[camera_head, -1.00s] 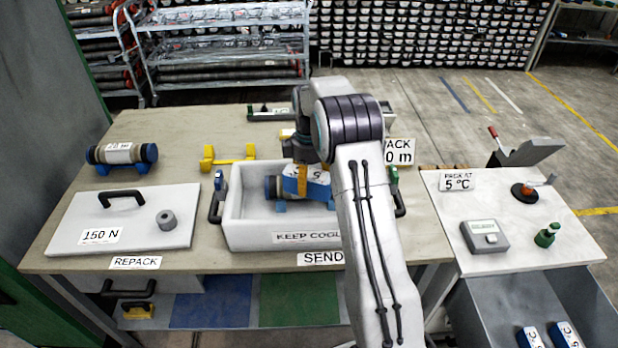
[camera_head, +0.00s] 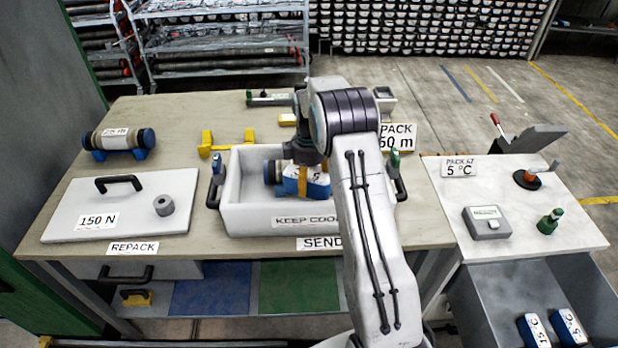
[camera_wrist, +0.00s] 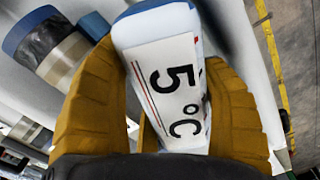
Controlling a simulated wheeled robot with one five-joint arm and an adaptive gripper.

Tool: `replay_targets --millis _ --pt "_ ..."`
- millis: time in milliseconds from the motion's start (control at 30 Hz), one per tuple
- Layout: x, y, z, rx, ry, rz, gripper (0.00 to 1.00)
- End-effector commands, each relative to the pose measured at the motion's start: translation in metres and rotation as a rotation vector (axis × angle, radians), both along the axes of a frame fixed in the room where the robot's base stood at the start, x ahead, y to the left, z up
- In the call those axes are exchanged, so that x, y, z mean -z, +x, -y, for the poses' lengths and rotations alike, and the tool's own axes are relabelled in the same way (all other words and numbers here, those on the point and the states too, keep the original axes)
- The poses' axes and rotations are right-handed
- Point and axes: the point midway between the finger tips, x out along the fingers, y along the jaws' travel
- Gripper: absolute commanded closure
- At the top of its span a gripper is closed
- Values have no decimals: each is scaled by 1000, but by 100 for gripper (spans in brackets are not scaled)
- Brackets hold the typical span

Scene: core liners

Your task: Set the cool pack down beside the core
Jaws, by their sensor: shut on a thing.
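My gripper (camera_head: 303,180) has yellow fingers and is shut on a blue and white cool pack (camera_head: 318,186) marked 5 °C. In the wrist view the cool pack (camera_wrist: 160,75) sits tilted between the two yellow fingers (camera_wrist: 165,120). The pack is inside or just over the white box (camera_head: 233,190) labelled KEEP COOL. The core (camera_head: 270,172), a grey cylinder with blue ends, lies in the box to the left of the pack. It also shows at the upper left of the wrist view (camera_wrist: 55,50). My arm hides the box's right part, and I cannot tell whether the pack touches its floor.
A lid (camera_head: 120,212) marked 150 N lies left of the box. Another core (camera_head: 118,140) rests on blue supports at the back left. A yellow cradle (camera_head: 228,145) stands behind the box. The right bench holds a grey device (camera_head: 487,223); more cool packs (camera_head: 570,327) lie in a bin below.

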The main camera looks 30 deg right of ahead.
Motion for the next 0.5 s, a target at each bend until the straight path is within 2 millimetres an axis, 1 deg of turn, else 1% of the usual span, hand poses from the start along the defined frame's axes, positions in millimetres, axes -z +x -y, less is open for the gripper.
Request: replay_targets --millis 267,500 --pt "18 0 0 0 -1 1 68" --pt "38 0 0 0 0 0 68"
